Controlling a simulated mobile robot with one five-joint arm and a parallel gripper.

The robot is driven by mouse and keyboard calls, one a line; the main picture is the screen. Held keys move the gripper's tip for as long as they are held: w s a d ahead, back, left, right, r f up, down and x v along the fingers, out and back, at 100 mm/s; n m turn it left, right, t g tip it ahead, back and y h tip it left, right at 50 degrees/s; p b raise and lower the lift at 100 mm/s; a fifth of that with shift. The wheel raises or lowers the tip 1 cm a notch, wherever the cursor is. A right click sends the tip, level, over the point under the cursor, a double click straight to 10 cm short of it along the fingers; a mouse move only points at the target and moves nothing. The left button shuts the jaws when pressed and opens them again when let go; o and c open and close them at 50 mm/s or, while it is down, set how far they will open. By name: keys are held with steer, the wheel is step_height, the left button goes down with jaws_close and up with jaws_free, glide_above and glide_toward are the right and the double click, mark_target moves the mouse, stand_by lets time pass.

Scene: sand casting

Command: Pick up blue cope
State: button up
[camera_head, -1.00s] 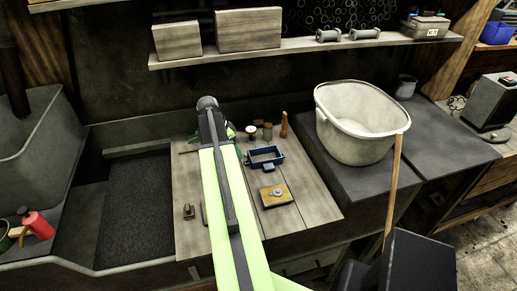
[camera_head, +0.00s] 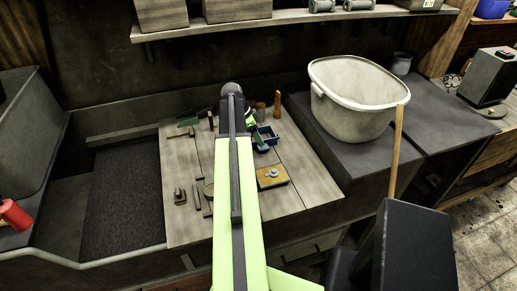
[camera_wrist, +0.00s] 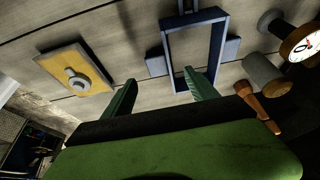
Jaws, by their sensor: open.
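The blue cope (camera_head: 270,138) is an open rectangular frame with side lugs, lying on the wooden board. In the head view my arm and gripper (camera_head: 250,128) hide its left part. In the wrist view the cope (camera_wrist: 219,40) lies at top centre, its near end by the right finger. My gripper (camera_wrist: 160,77) is open, with two green fingers and nothing held between them. The right fingertip overlaps the cope's near end in the picture; I cannot tell whether they touch. The left finger is over bare board, between the cope and the yellow block.
A yellow block with a grey round piece (camera_head: 271,177) lies near the cope. A brown-handled tool (camera_wrist: 258,105) and a round dial (camera_wrist: 301,45) are on the cope's right in the wrist view. Small tools lie left of my arm. A white tub (camera_head: 355,95) stands right.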

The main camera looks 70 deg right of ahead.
mark_target(265, 146)
steer(key=shift+x, duration=0.85)
steer(key=b+x, duration=0.5)
steer(key=shift+s+d, duration=0.1)
steer(key=shift+s, duration=0.15)
steer(key=shift+r, duration=0.15)
jaws_close()
